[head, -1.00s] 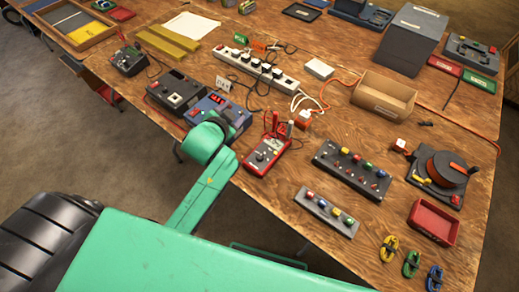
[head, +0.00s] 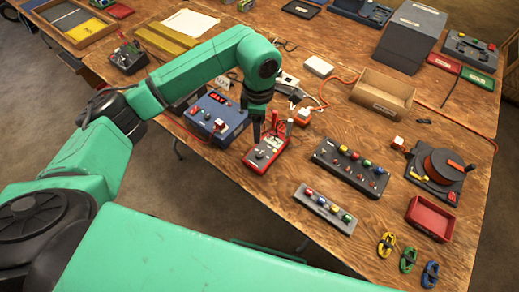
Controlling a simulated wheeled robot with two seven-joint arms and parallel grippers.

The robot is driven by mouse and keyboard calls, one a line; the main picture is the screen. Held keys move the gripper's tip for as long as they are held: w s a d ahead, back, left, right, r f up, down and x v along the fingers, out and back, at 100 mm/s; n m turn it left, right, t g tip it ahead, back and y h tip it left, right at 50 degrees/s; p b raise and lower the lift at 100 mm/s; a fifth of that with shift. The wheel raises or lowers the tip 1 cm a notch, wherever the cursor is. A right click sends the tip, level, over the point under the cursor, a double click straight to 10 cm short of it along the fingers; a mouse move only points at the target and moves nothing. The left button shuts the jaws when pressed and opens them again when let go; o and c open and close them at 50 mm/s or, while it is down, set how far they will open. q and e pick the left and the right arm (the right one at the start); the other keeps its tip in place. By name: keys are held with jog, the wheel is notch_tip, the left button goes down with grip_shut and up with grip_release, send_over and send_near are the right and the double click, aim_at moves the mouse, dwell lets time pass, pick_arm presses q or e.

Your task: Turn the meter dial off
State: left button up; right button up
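The red multimeter (head: 262,163) lies on the wooden table near its front edge. Its dial (head: 263,154) shows small on the face, and I cannot read its setting. Red probes (head: 284,132) stand at the meter's back right. My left arm reaches in from the left, and its dark gripper (head: 259,130) points down just above the meter's back end. The fingers are small and dark, so I cannot tell whether they are open or shut, or touching the meter. My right gripper is not in view.
A blue power supply (head: 217,118) stands left of the meter. A black panel with coloured knobs (head: 350,168) and a smaller grey strip (head: 325,208) lie to the right. A cardboard box (head: 382,97), a cable reel (head: 438,168) and a red tray (head: 431,217) are farther right.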

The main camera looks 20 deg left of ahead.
aim_at(260, 154)
pick_arm(q)
notch_tip(260, 154, down, 12)
jog(key=shift+s+d+p, duration=0.1)
jog(key=shift+p, duration=1.15)
jog(key=shift+f, duration=0.6)
grip_shut()
